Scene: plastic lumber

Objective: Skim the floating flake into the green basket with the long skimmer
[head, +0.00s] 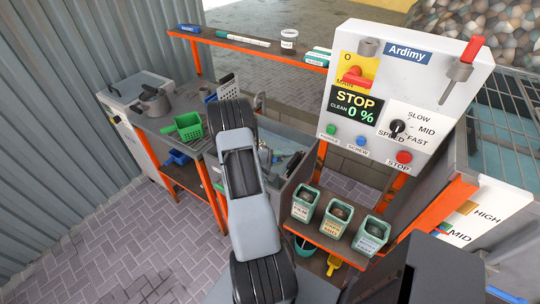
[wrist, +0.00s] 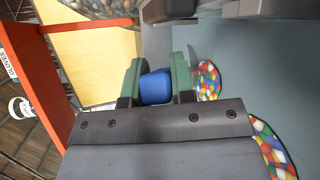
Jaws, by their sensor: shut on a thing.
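The green basket (head: 188,126) stands on the grey bench at the left in the head view. In the wrist view, my gripper (wrist: 157,88) is shut on a blue piece (wrist: 157,86) between its green fingers. It looks like the handle of the long skimmer; the rest of the tool is not clearly seen. Patches of multicoloured flake (wrist: 208,80) lie on a flat grey-green surface (wrist: 235,85) right of the fingers, one cut off at the lower right (wrist: 272,150).
A control panel (head: 405,85) reads STOP, CLEAN 0 %. Three labelled green bins (head: 336,216) sit on an orange-edged shelf right of the arm. A high shelf (head: 255,45) crosses behind. The paved floor at left is clear.

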